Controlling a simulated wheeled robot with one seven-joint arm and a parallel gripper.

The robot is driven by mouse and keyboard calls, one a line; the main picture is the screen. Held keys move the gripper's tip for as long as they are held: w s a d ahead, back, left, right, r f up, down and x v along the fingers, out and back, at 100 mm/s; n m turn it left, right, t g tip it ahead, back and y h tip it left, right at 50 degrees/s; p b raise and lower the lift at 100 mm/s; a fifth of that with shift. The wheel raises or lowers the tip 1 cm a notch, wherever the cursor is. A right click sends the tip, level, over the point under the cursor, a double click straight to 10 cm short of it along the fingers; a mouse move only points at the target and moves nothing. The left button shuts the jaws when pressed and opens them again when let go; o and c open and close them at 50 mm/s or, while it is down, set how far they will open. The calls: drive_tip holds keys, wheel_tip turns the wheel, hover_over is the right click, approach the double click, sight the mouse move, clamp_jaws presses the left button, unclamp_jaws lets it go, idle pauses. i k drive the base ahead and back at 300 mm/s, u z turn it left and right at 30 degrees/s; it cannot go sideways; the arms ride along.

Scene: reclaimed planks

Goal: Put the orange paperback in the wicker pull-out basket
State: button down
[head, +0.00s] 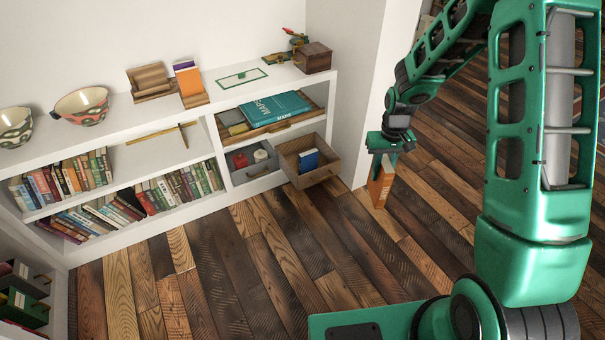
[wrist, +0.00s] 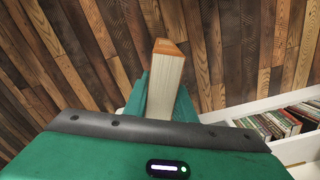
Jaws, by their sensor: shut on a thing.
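The orange paperback (head: 380,187) hangs upright in my gripper (head: 384,158), clear of the bookcase and to its right. In the wrist view, the book (wrist: 165,85) stands between the two green fingers of my gripper (wrist: 162,102), page edges towards the camera. My gripper is shut on it. A brown pull-out basket (head: 325,172) stands drawn out of the lower right compartment of the white bookcase, to the left of my gripper. A blue book (head: 308,160) is in it. Its weave is too small to make out.
Left of the basket is a grey bin (head: 262,169) with small items. Above is a wooden tray (head: 308,117) holding a teal MAPS book (head: 268,108). A white wall end (head: 360,110) stands between the bookcase and my arm. The plank floor (head: 270,260) in front is clear.

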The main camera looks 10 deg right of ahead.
sight(319, 165)
drive_tip(key=u, duration=0.5)
drive_tip(key=i, duration=1.7)
drive_tip(key=z, duration=0.05)
